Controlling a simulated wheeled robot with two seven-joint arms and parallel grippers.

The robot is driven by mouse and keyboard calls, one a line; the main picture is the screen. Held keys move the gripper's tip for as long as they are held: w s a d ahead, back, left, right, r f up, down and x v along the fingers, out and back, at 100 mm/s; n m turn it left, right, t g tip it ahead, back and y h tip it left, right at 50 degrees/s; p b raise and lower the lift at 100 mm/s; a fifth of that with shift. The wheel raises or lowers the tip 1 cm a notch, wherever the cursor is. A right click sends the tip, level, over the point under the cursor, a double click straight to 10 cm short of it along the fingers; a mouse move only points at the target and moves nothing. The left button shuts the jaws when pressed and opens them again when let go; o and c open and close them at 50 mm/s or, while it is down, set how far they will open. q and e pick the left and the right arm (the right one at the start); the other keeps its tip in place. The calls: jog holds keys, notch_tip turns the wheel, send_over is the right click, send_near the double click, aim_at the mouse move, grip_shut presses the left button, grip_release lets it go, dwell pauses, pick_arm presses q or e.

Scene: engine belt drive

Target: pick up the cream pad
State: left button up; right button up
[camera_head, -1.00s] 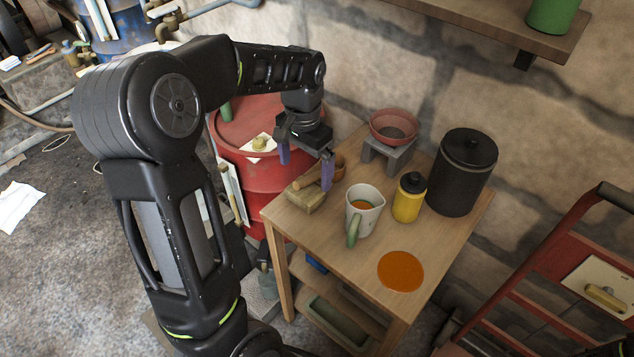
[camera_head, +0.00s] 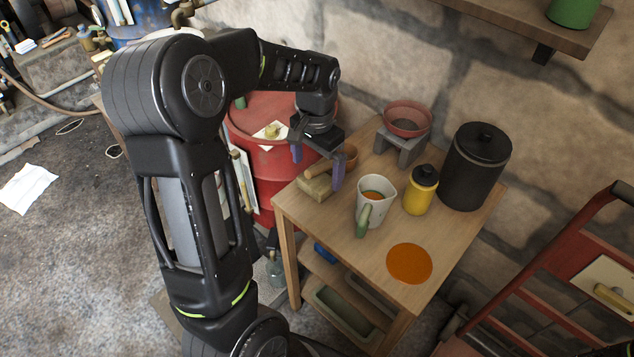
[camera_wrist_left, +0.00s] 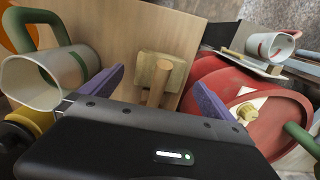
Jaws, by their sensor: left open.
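A cream-beige block (camera_head: 313,188), which I take for the cream pad, lies at the left corner of the wooden table. A wooden stick (camera_head: 323,169) lies over it or joins it; I cannot tell which. The block also shows in the left wrist view (camera_wrist_left: 150,72), between the two finger tips and beyond them. My left gripper (camera_head: 318,170) is open, with purple fingers, above the block and apart from it. It also shows in the left wrist view (camera_wrist_left: 158,85), with nothing between its fingers. My right gripper is not in view.
Close by are a cup with a green handle (camera_head: 371,210), a yellow bottle (camera_head: 418,198), a black canister (camera_head: 474,170), a red bowl (camera_head: 407,120) on a grey stand and an orange disc (camera_head: 410,263). A red drum (camera_head: 262,165) stands left of the table (camera_head: 350,262).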

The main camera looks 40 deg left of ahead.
aim_at(314, 181)
pick_arm(q)
notch_tip(314, 181, down, 5)
jog(key=shift+r, duration=0.2)
jog(key=shift+c, duration=0.4)
jog(key=c, duration=1.3)
jog(key=shift+s+r, duration=0.15)
jog(key=shift+s, duration=0.25)
jog(key=s+a+b, duration=0.1)
jog(key=s, duration=1.6)
jog(key=shift+a, duration=0.25)
